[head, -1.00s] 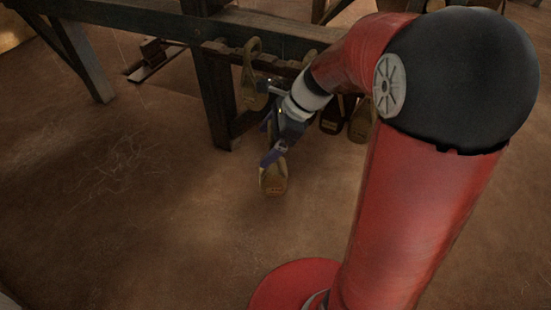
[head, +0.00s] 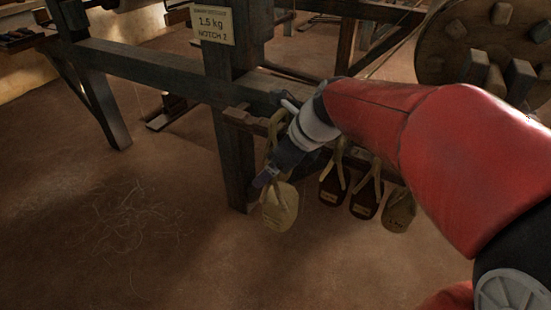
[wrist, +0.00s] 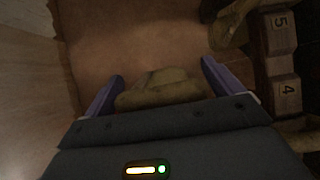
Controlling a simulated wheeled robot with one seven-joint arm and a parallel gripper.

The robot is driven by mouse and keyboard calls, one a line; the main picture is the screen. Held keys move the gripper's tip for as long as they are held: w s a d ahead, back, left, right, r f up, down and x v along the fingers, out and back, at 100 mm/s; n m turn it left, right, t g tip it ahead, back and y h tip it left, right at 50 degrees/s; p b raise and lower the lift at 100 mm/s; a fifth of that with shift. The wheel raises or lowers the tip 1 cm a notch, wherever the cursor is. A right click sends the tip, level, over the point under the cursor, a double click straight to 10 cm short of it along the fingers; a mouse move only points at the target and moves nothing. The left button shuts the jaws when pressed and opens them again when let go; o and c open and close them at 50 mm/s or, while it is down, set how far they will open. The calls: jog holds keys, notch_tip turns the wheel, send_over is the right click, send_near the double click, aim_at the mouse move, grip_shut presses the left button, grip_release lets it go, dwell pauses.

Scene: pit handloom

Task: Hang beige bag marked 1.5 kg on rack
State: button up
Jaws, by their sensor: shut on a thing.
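My gripper (head: 264,180) is shut on a beige bag (head: 280,208), which hangs below it in front of the rack's left part. In the wrist view the bag's top (wrist: 163,88) lies between the two purple fingers. I cannot read its mark. The rack is a notched wooden rail (head: 237,116) along the loom frame; in the wrist view its blocks numbered 5 (wrist: 279,24) and 4 (wrist: 287,90) are right of my gripper. A beige strap (head: 276,125) shows behind my gripper at the rack, partly hidden. A sign (head: 213,23) reads "1.5 kg NOTCH 2".
Two dark brown bags (head: 332,187) (head: 365,200) and a tan bag (head: 399,211) hang right of my gripper. A loom post (head: 232,150) stands close on the left. A large wooden wheel (head: 490,45) is at upper right. The floor in front is open.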

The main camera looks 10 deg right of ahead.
jog(key=shift+w+r, duration=0.15)
jog(key=shift+w, duration=0.35)
jog(key=shift+w+d+f+b, duration=0.15)
jog(key=shift+w+d+b, duration=0.1)
jog(key=shift+w+d, duration=1.6)
jog(key=shift+w+d+f+b, duration=0.2)
jog(key=shift+w+d, duration=1.1)
jog(key=shift+w, duration=1)
jog(key=shift+w+d+f+b, duration=0.1)
jog(key=shift+w+d+b, duration=0.15)
jog(key=shift+w+d, duration=1.6)
jog(key=shift+w+a+f+b, duration=0.15)
jog(key=shift+f+b, duration=0.15)
jog(key=shift+f, duration=0.3)
jog(key=shift+w+a+f+b, duration=0.15)
jog(key=shift+f+b, duration=0.15)
jog(key=shift+f, duration=0.3)
jog(key=shift+f, duration=0.3)
